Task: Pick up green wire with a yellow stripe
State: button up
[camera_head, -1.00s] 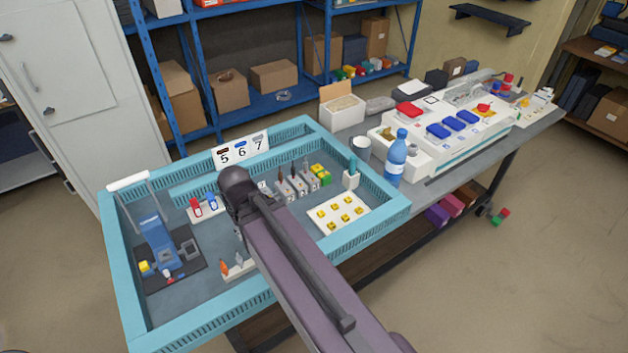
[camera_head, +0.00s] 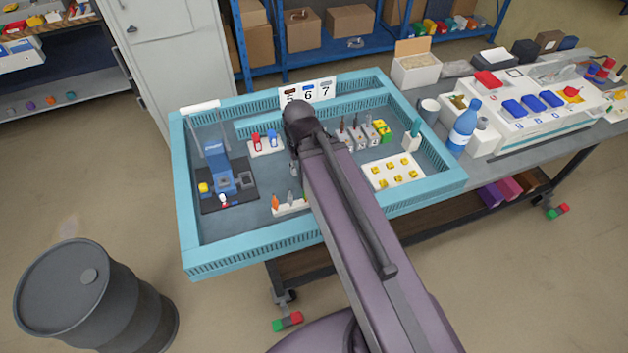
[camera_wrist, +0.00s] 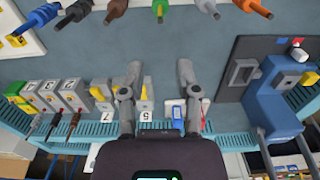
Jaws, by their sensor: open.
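In the wrist view a row of coloured wire ends hangs at the top edge. In the head view my arm hides most of the wire rack (camera_head: 292,209).
A blue-walled tray (camera_head: 235,262) surrounds the work area. Numbered terminal blocks (camera_wrist: 58,97), with a green-yellow one (camera_wrist: 19,92), stand at left in the wrist view. A blue press (camera_wrist: 275,105) is at right. A blue bottle (camera_head: 464,128) stands outside the tray.

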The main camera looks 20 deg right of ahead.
notch_tip(320, 180, up, 13)
jog(key=p, duration=1.1)
jog(key=shift+p, duration=0.3)
jog(key=shift+s+f, duration=0.15)
jog(key=shift+f, duration=0.05)
